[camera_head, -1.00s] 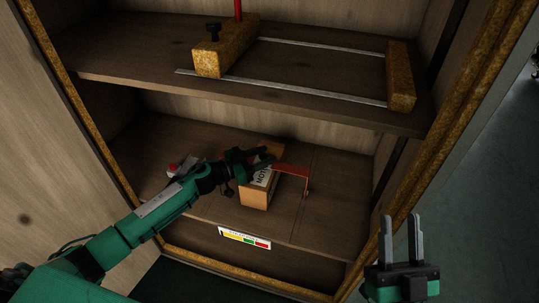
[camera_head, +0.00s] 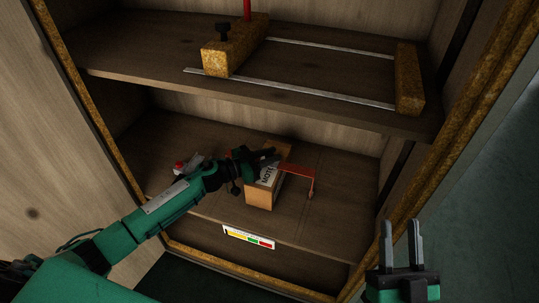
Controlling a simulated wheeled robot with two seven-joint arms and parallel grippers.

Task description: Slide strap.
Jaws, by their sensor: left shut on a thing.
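A thin red strap (camera_head: 298,170) runs right from the top of a small wooden box (camera_head: 260,198) and bends down at its far right end. The box has a white label with dark lettering and stands on the lower shelf. My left gripper (camera_head: 270,158) is at the top of the box, at the strap's left end, and is shut on the strap; its fingers partly hide the contact. My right gripper (camera_head: 401,242) is empty and open at the lower right, outside the cabinet and well apart from the box.
The upper shelf (camera_head: 150,83) holds a wooden block with a black knob (camera_head: 233,48), a second block (camera_head: 409,80) and two metal rails. A small red and white item (camera_head: 184,165) lies behind my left forearm. A colored label (camera_head: 248,237) is on the lower shelf's front.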

